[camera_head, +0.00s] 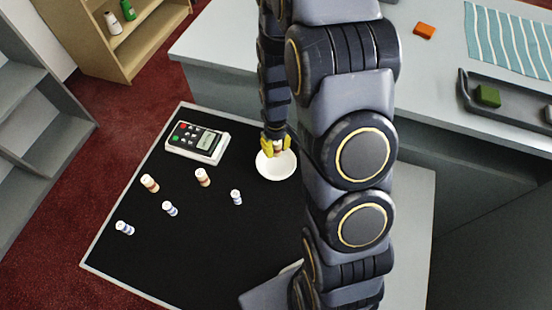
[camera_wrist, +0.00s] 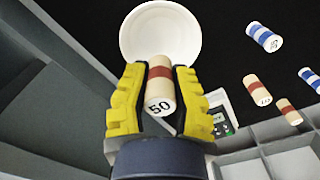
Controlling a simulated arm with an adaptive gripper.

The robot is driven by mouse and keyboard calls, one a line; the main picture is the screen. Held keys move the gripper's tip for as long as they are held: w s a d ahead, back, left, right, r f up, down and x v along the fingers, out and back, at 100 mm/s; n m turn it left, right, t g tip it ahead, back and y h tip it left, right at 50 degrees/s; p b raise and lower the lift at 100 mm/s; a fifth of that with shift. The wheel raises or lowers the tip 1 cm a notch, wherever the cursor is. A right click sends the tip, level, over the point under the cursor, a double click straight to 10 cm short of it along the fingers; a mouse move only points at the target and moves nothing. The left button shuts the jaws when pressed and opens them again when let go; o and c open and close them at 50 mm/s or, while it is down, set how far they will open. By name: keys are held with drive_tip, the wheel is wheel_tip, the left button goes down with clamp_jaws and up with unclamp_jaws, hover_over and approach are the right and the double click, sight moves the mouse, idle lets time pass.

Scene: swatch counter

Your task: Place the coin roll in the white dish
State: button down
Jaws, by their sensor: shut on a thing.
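My gripper (camera_head: 275,146) has yellow fingers and is shut on a cream coin roll with a red-brown band, marked 50. In the wrist view my gripper (camera_wrist: 158,92) holds this coin roll (camera_wrist: 160,86) between both fingers. The round white dish (camera_head: 277,168) stands on the black mat and looks empty in its visible part. The roll overlaps the dish's far rim in the head view and the rim of the dish (camera_wrist: 130,45) in the wrist view. I cannot tell whether the roll touches the dish.
Several other rolls stand or lie on the black mat (camera_head: 220,250), with red-brown bands (camera_head: 202,177) or blue bands (camera_head: 236,197). A white keypad device (camera_head: 197,142) lies left of the dish. A counter (camera_head: 220,65) rises behind. My arm hides the mat's right side.

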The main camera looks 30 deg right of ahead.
sight(276, 166)
drive_tip(key=shift+f, duration=3.2)
drive_tip(key=c, duration=1)
unclamp_jaws()
drive_tip(key=shift+f, duration=0.1)
